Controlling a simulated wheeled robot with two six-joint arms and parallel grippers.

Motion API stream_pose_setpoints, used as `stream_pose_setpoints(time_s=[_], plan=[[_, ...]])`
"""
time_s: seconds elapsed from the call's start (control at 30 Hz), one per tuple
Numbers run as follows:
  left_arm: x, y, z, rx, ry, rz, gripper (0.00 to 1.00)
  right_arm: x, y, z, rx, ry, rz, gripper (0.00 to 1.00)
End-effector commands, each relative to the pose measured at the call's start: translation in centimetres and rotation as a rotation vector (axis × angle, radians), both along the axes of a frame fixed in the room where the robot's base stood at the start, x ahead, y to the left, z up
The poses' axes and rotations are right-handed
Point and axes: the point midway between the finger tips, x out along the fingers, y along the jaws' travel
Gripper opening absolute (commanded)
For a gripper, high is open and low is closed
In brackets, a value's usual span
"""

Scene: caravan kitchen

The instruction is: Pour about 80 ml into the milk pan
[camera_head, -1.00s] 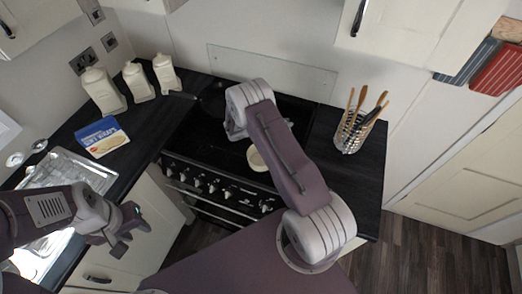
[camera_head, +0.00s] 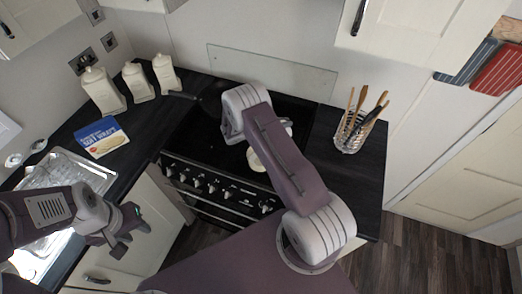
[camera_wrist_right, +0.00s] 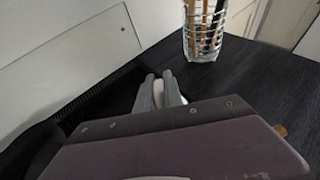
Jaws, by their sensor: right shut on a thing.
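A cream vessel (camera_head: 255,160) shows partly below my right forearm in the head view, over the front of the hob; the arm hides the rest. My right gripper (camera_wrist_right: 160,92) is shut on a pale, narrow part in the wrist view, seemingly the cream vessel's handle. The liquid level and any stream are not visible. A dark pan (camera_head: 210,97) with a long handle (camera_head: 183,96) sits at the back left of the hob, partly hidden by my arm; I cannot tell whether it is the milk pan. My left gripper (camera_head: 136,230) is open and empty in front of the left counter.
A wire utensil holder (camera_head: 352,135) stands right of the hob and shows in the wrist view (camera_wrist_right: 205,38). The counter in front of the holder is clear.

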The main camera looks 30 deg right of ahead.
Motion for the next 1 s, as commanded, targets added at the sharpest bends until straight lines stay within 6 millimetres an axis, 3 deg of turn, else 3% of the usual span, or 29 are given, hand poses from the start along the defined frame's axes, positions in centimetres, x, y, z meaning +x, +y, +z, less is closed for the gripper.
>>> stream_pose_setpoints(time_s=[1.0], plan=[[0.0, 0.0, -1.2, 0.0, 0.0, 0.0, 0.36, -0.1, 1.1, 0.8, -0.115, -0.013, 0.002, 0.0]])
